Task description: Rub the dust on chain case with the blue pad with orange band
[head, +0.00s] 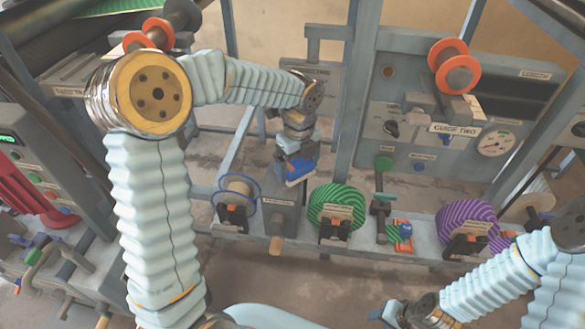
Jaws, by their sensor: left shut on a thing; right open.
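My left gripper (293,150) reaches down at the centre and is shut on a blue pad (300,169). Directly below is a grey box (270,206) with a small label, apparently the chain case. The pad is at the box's upper edge; I cannot tell whether they touch. Dust on it cannot be made out. My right gripper (392,314) is low at the bottom edge, open, with no object visible in it.
A gauge panel (493,142) stands behind.

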